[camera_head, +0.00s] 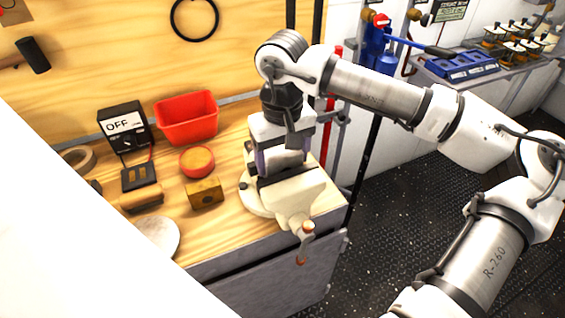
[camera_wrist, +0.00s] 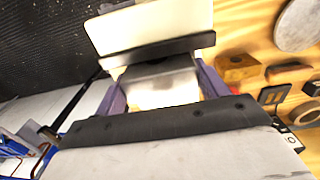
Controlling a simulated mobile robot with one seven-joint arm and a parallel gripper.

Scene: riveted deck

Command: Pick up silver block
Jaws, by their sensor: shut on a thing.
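The silver block (camera_wrist: 160,82) shows in the wrist view as a shiny grey piece between the two purple fingers of my gripper (camera_wrist: 162,90). My gripper is shut on it. The block is right beside the dark jaw of a cream vise (camera_wrist: 150,25); I cannot tell whether it touches the jaw. In the head view my gripper (camera_head: 280,160) points down over the vise (camera_head: 293,195) at the right end of the wooden bench. The block is mostly hidden there by my gripper and the vise.
On the bench (camera_head: 225,230), left of the vise, are a wooden block (camera_head: 205,193), a round red-and-orange tin (camera_head: 197,161), a red bin (camera_head: 187,117), a meter marked OFF (camera_head: 122,127), a tape roll (camera_head: 78,159) and a pale disc (camera_head: 157,238). A red pole (camera_head: 333,105) stands behind.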

